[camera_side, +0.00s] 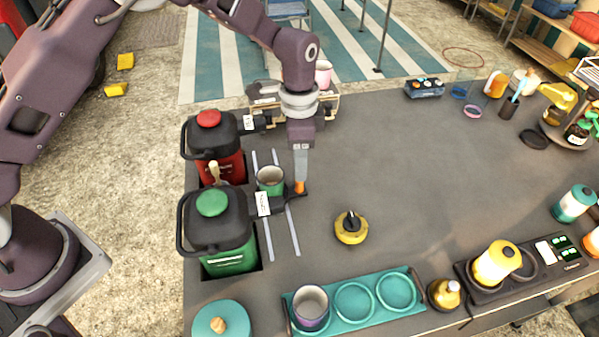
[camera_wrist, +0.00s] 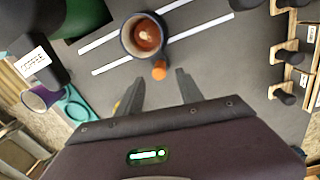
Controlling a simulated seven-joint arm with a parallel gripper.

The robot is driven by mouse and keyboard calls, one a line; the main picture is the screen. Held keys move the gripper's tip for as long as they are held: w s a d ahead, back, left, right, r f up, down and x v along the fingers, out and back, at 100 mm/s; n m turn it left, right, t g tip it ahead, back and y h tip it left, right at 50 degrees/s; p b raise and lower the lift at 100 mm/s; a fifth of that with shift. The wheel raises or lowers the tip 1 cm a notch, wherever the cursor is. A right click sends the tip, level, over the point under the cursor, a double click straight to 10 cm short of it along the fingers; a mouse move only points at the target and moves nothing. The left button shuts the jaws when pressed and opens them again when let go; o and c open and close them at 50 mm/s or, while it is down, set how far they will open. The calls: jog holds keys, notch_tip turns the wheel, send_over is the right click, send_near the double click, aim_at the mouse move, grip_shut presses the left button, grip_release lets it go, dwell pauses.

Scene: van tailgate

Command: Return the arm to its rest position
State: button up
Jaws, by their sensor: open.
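My gripper (camera_side: 300,178) points down beside a green mug (camera_side: 270,178) on the tailgate table. In the wrist view its two fingers (camera_wrist: 160,84) are apart with nothing between them. The mug (camera_wrist: 130,40) stands upright between two pale rails and holds a brown drink. Its orange handle (camera_wrist: 159,71) lies just beyond the fingertips, and the gap looks small; I cannot tell if they touch. In the side view my fingers partly hide the handle.
A green dispenser (camera_side: 222,235) and a red one (camera_side: 215,145) stand left of the mug. A teal tray (camera_side: 352,321) holding a purple mug (camera_side: 310,305) is at the front. A yellow-based knob (camera_side: 351,227) stands mid-table. A wooden rack (camera_side: 265,97) is behind my gripper. The table's centre right is clear.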

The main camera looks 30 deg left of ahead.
jog(key=shift+r, duration=0.9)
jog(key=s+a+r+n+t, duration=0.1)
jog(key=s+a+r+n, duration=0.2)
jog(key=r, duration=0.6)
jog(key=s+a+r+n+t, duration=0.1)
jog(key=s+a+r, duration=0.35)
jog(key=r, duration=0.35)
jog(key=s+a+r+n+t, duration=0.2)
jog(key=s+a+n, duration=0.1)
jog(key=s, duration=0.7)
jog(key=s+a+r+n+t, duration=0.2)
jog(key=s+a+n, duration=0.1)
jog(key=s, duration=0.8)
jog(key=shift+a+r+n, duration=0.2)
jog(key=shift+n, duration=0.2)
